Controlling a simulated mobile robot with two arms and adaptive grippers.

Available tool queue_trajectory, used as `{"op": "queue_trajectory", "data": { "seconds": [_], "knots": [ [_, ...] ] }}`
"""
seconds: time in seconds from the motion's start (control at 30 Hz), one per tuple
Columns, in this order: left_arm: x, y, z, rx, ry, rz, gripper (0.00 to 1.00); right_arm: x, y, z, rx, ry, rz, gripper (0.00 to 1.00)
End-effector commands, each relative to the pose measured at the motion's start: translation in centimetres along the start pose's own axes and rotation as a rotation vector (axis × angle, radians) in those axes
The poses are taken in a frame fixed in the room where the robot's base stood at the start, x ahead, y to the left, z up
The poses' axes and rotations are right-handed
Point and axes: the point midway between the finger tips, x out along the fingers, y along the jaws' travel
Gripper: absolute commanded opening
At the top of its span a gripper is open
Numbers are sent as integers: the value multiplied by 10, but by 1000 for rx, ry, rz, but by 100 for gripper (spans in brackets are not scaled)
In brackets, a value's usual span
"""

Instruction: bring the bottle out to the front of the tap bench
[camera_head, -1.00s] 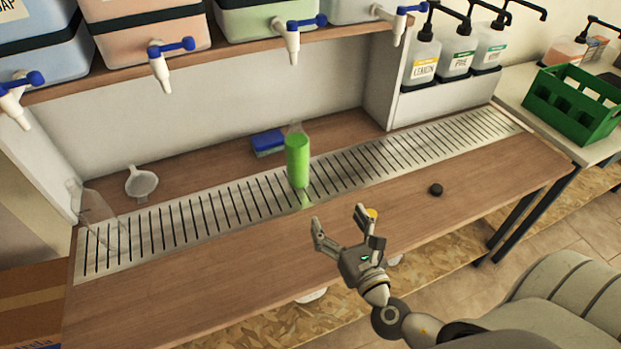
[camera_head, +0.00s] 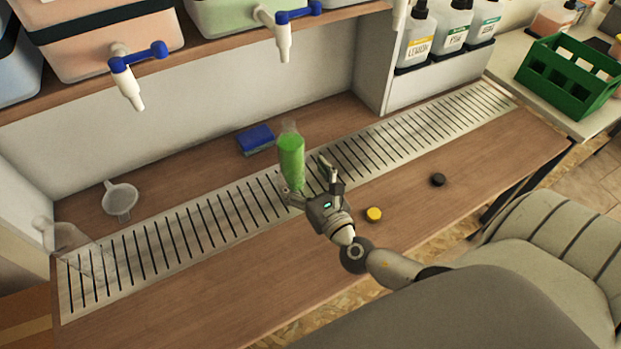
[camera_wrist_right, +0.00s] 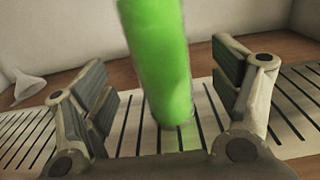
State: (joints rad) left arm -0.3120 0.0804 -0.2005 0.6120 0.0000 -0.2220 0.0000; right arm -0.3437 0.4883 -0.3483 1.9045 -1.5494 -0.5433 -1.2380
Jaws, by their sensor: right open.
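The bottle (camera_head: 291,158) is filled with bright green liquid and has a clear top. It stands on the slotted drip grate of the tap bench (camera_head: 250,285). My right gripper (camera_head: 308,178) is open at the near side of the bottle. In the right wrist view the bottle (camera_wrist_right: 160,60) stands upright between the two spread fingers of the gripper (camera_wrist_right: 165,105), with a gap on each side. Its top is cut off there. My left gripper is not in view.
A blue sponge (camera_head: 255,139) lies behind the green bottle. A yellow cap (camera_head: 374,214) and a black cap (camera_head: 438,179) lie on the front wood. Taps (camera_head: 130,80) overhang the back.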

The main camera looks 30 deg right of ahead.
Motion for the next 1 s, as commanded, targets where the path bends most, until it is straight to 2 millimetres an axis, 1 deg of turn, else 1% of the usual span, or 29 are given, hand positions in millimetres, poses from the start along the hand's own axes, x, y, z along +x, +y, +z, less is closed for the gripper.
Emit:
{"op": "queue_trajectory", "data": {
  "seconds": [0.03, 0.1, 0.17, 0.3, 0.47, 0.73, 1.0],
  "knots": [
    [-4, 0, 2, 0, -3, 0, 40, 11, 0, 3, 0, -3, -2, 83],
    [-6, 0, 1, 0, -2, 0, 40, 23, 0, 2, 0, -2, 0, 83],
    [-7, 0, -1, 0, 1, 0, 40, 32, 0, 2, 1, -2, -1, 83],
    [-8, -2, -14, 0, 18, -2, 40, 47, 1, 1, 1, -1, 0, 83],
    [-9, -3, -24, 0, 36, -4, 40, 55, 1, 0, 1, 0, 1, 83],
    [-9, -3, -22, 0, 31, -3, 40, 56, 0, 0, 1, 0, 1, 83],
    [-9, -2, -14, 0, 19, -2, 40, 56, 0, 0, 1, 0, 0, 48]
  ]
}}
